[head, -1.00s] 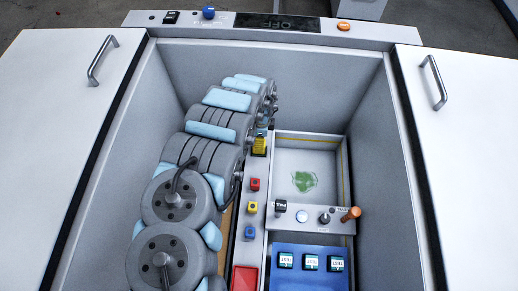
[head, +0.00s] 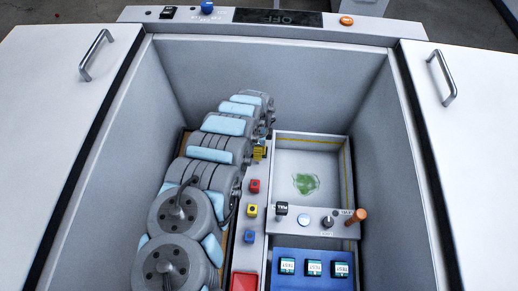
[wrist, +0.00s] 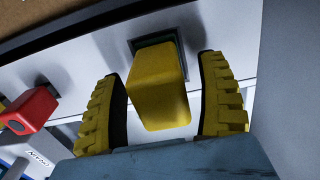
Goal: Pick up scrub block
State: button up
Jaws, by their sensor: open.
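A yellow block (wrist: 158,88), which looks like the scrub block, sits in a dark square holder on a light panel in the wrist view. My gripper (wrist: 165,85) is open, with one ridged yellow finger on each side of the block. Narrow gaps show between the fingers and the block, so it is not gripped. In the head view my gripper (head: 260,152) is small at the far end of the narrow panel strip, partly hidden by my arm. The block cannot be told apart from the yellow fingers there.
A tray (head: 330,152) with a green smear (head: 305,184) lies to the right. An orange handle (head: 356,217) and a blue rack (head: 300,254) stand nearer. Basin walls enclose everything.

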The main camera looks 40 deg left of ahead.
jog(key=shift+r, duration=0.1)
grip_shut()
dwell(0.3)
